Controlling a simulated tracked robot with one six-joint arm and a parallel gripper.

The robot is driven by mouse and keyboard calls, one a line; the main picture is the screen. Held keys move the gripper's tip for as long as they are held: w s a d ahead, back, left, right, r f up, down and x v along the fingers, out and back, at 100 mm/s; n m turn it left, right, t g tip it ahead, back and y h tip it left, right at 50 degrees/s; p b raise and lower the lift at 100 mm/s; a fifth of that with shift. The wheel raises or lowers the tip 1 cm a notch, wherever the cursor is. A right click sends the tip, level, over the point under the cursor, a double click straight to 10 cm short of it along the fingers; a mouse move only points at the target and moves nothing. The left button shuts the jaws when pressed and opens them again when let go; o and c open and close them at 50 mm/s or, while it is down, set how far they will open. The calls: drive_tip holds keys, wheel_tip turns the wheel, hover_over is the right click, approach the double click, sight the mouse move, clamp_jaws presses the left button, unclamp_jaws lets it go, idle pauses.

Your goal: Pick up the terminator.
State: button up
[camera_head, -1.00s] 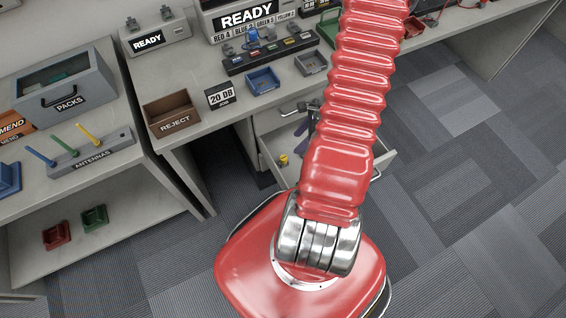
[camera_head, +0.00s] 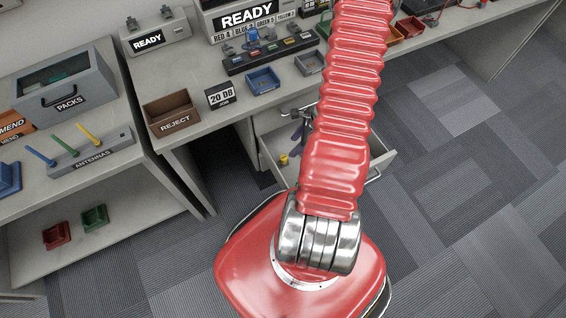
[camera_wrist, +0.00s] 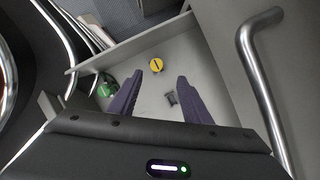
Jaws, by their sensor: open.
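My gripper (camera_wrist: 160,78) is open and empty, its two purple fingers reaching over the open drawer (camera_wrist: 213,75). In the head view the gripper (camera_head: 300,134) shows partly behind my red arm. A small round yellow piece (camera_wrist: 156,65) with a dark mark lies in the drawer, just beyond and between the fingertips in the wrist view. It also shows in the head view (camera_head: 283,159). A small dark grey piece (camera_wrist: 170,98) lies between the fingers in the picture. A green piece (camera_wrist: 107,86) lies left of the left finger. I cannot tell for sure which is the terminator.
A metal drawer handle (camera_wrist: 262,80) runs along the right of the wrist view. The drawer walls stand close around the fingers. Above, the bench holds a reject box (camera_head: 172,112), a 20 dB sign (camera_head: 220,95) and a blue tray (camera_head: 263,81).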

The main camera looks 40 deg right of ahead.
sight(284, 158)
drive_tip(key=shift+x, duration=1.85)
drive_tip(key=shift+s+a+x, duration=0.15)
drive_tip(key=shift+x, duration=1.15)
drive_tip(key=shift+s+a+x, duration=0.1)
drive_tip(key=shift+s+x, duration=0.05)
drive_tip(key=shift+x, duration=1.15)
drive_tip(key=shift+c, duration=0.2)
clamp_jaws()
